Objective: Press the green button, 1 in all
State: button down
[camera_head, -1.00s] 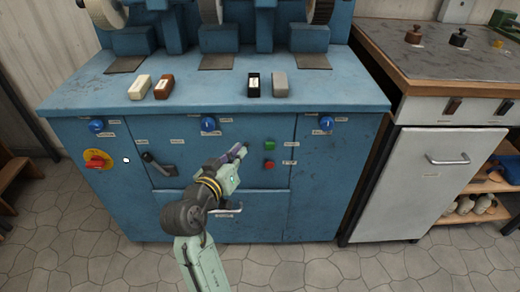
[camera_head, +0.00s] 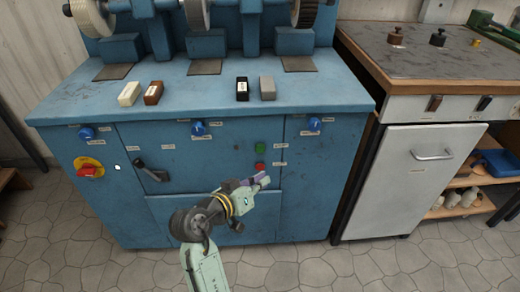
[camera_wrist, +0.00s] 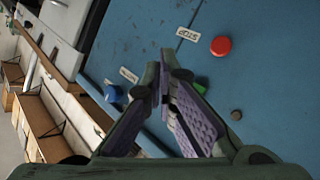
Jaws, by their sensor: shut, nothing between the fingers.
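The green button (camera_head: 260,148) sits on the blue front panel of the machine, just above the red button (camera_head: 260,167). In the head view my gripper (camera_head: 265,179) is shut and empty, just below the red button and lower than the green one. In the wrist view the green button (camera_wrist: 201,85) shows partly behind the fingertips of my gripper (camera_wrist: 164,84). The red button (camera_wrist: 221,46) is fully in sight there. I cannot tell how far the fingertips are from the panel.
Blue knobs (camera_head: 199,129) sit along the panel's top. A lever (camera_head: 150,171) and a red rotary switch (camera_head: 89,171) are to the left. Small blocks (camera_head: 242,89) lie on the blue bench top. A white cabinet (camera_head: 418,170) stands at the right.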

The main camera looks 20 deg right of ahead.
jog(key=w+d, duration=0.2)
jog(key=w, duration=0.5)
jog(key=shift+w, duration=0.2)
jog(key=shift+w+d, duration=0.1)
dwell(1.2)
jog(key=shift+w, duration=0.3)
jog(key=shift+w+d, duration=0.2)
jog(key=shift+w, duration=0.25)
dwell(0.6)
jog(key=shift+s, duration=0.1)
jog(key=shift+s+a+p, duration=0.25)
jog(key=shift+s+p, duration=0.1)
jog(key=shift+s, duration=0.4)
jog(key=shift+s+a, duration=0.25)
jog(key=shift+s, duration=0.55)
jog(key=shift+s+a, duration=0.2)
jog(key=shift+s, duration=0.6)
jog(key=shift+s+a, duration=0.25)
jog(key=shift+s, duration=0.55)
